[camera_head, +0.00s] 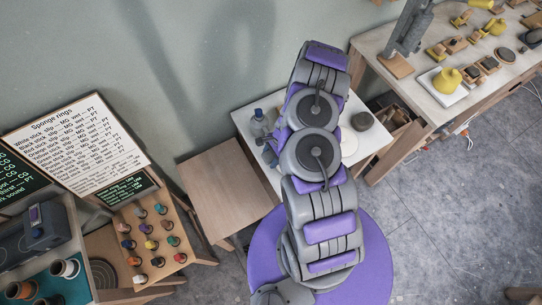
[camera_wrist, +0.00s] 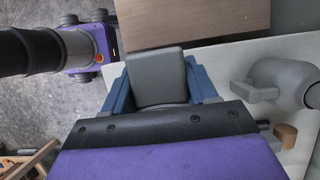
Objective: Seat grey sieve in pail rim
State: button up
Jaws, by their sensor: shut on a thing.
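In the wrist view my gripper (camera_wrist: 160,88) has blue fingers on both sides of a smooth grey block-like thing (camera_wrist: 157,76). It is shut on this grey thing. No mesh shows, so I cannot tell whether it is the sieve. A rounded grey vessel with a stubby handle (camera_wrist: 290,82) lies to the right of the gripper on a white tabletop (camera_wrist: 222,75). My arm hides the middle of that table. I cannot make out a pail rim.
A brown wooden stool (camera_head: 222,180) stands left of the white table. A round grey disc (camera_head: 362,120) and a white disc (camera_head: 348,142) lie on its right part. A wooden bench (camera_head: 430,95) with yellow items is at right. A stick rack (camera_head: 150,242) is at lower left.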

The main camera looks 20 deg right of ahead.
jog(key=shift+a, duration=0.1)
jog(key=shift+a+f, duration=0.1)
jog(key=shift+a, duration=0.05)
notch_tip(320, 180, down, 2)
jog(key=shift+f+b, duration=0.15)
jog(key=shift+b, duration=0.8)
jog(key=o, duration=1.4)
jog(key=shift+d, duration=0.2)
jog(key=shift+o, duration=0.2)
jog(key=v, duration=1.7)
